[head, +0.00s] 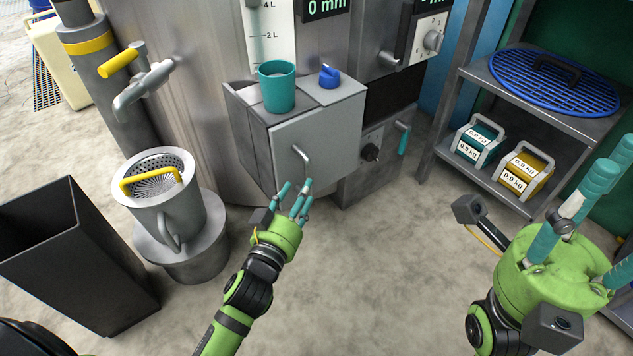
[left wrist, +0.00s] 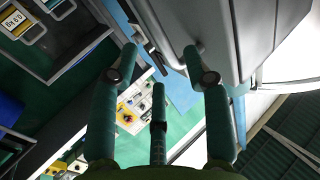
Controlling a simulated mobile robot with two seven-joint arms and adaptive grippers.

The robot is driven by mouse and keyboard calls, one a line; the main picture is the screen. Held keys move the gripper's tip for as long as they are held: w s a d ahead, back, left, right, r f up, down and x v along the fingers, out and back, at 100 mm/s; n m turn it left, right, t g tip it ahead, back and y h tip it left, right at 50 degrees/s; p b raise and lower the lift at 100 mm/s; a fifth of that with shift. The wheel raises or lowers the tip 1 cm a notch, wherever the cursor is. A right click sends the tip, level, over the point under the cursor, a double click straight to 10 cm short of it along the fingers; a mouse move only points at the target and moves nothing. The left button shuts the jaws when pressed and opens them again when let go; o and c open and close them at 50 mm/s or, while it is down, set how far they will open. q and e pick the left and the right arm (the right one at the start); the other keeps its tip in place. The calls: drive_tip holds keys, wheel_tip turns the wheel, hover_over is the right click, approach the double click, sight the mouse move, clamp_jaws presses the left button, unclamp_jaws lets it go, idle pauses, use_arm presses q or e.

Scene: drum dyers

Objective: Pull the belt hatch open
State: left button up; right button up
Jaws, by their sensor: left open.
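The belt hatch (head: 318,140) looks like the flat grey front door of a box on the steel machine, and it appears shut. My left gripper (head: 296,190) is just below the handle in the head view, fingers spread and empty. In the left wrist view its fingers (left wrist: 160,75) are apart, with a grey panel (left wrist: 260,30) close at upper right. I cannot tell whether a finger touches the handle. My right gripper (head: 602,222) is at the right edge, fingers apart and nothing visible between them.
A teal cup (head: 277,86) and a blue knob (head: 329,77) are on the box top. A metal pot (head: 160,208) and a dark bin (head: 75,255) stand left. A shelf (head: 510,97) with teal and yellow weights stands right. The floor in front is clear.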

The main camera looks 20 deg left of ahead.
sight(309, 176)
use_arm(q)
drive_tip(key=w, duration=0.2)
drive_tip(key=w+b, duration=0.1)
drive_tip(key=w, duration=0.1)
drive_tip(key=w+b, duration=0.1)
drive_tip(key=w, duration=0.1)
drive_tip(key=shift+w+d, duration=0.25)
drive_tip(key=shift+c, duration=0.4)
clamp_jaws()
